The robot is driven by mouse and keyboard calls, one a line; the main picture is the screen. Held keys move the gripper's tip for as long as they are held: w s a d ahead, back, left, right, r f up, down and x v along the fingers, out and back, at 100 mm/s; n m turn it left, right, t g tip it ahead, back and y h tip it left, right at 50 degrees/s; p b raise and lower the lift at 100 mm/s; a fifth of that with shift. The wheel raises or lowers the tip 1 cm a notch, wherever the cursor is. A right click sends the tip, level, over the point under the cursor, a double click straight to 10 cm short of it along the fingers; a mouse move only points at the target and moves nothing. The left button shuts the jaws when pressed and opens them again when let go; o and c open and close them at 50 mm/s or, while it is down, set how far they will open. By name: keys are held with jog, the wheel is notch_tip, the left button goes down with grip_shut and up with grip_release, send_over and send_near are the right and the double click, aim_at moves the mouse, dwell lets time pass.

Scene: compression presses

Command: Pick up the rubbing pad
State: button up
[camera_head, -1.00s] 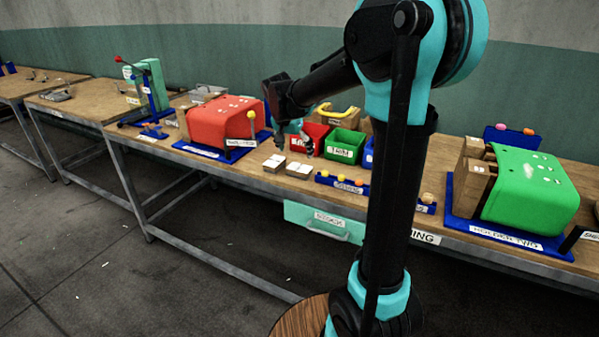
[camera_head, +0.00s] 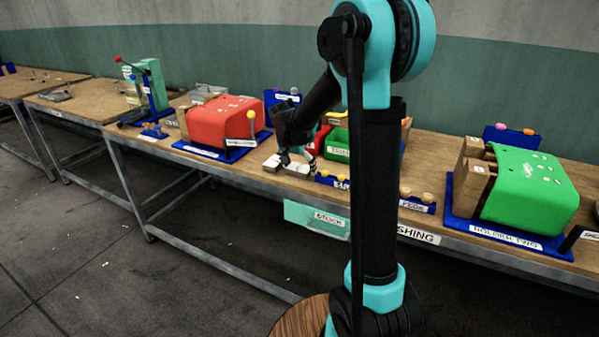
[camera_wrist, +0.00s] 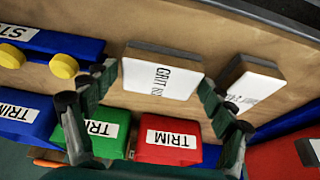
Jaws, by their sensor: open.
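A rubbing pad (camera_wrist: 160,78), a flat block with a dark grey layer and a white face lettered "GRIT", lies on the bench. A second, similar pad (camera_wrist: 250,88) lies beside it, at its right in the wrist view. In the head view the pads (camera_head: 271,164) are small pale blocks near the bench's front edge; the right one is partly hidden by my gripper. My gripper (camera_wrist: 157,88) is open and empty. In the wrist view its two fingers show on either side of the "GRIT" pad; contact cannot be told. In the head view my gripper (camera_head: 298,158) is over the right pad.
Green (camera_wrist: 105,132) and red (camera_wrist: 168,140) TRIM bins stand close by. A blue rack (camera_wrist: 60,45) with yellow knobs is beside the pads. A red press cover (camera_head: 222,120) stands left and a green one (camera_head: 530,190) right. Bench edge is near.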

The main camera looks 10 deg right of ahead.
aim_at(299, 168)
jog(key=c, duration=1)
jog(key=shift+r, duration=0.15)
notch_tip(299, 168, up, 20)
jog(key=shift+f, duration=0.1)
jog(key=o, duration=0.7)
jog(key=c, duration=0.5)
